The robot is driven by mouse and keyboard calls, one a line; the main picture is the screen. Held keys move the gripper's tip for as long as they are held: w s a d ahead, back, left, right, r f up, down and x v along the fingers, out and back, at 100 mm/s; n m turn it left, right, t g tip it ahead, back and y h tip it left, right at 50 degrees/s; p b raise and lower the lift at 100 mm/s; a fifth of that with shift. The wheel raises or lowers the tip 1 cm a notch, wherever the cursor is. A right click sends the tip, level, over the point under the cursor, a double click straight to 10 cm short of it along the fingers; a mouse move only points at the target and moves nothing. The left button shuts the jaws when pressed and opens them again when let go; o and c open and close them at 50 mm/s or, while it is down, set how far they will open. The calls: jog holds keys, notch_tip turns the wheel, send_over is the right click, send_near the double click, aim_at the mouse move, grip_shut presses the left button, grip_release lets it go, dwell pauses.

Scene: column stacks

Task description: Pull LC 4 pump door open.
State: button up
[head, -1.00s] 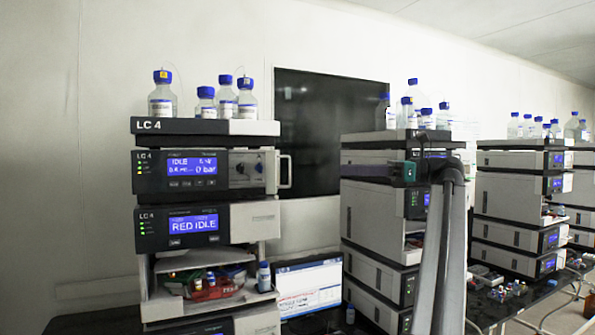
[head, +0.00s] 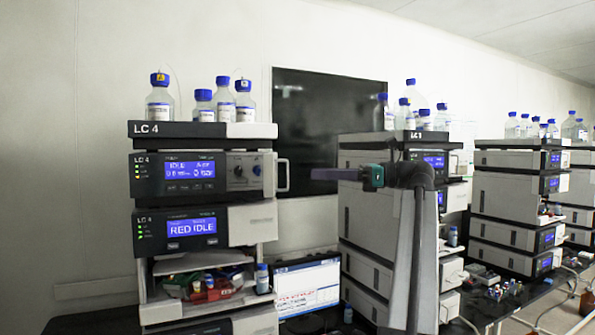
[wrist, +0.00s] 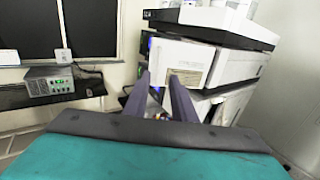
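The LC 4 pump (head: 203,177) is the dark module with a lit blue IDLE display, under the top tray of the left stack in the head view.
Blue-capped bottles (head: 226,99) stand on the top tray. The RED IDLE module (head: 190,228) sits below the pump. A laptop (head: 308,290) is low beside the stack. Another instrument stack (head: 365,228) stands behind my arm. A dark panel (head: 325,115) is on the wall.

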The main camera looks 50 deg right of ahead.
jog(key=p+x, duration=0.1)
jog(key=x, duration=0.6)
jog(key=shift+p, duration=0.35)
grip_shut()
jog(key=shift+r, duration=0.15)
dwell(1.0)
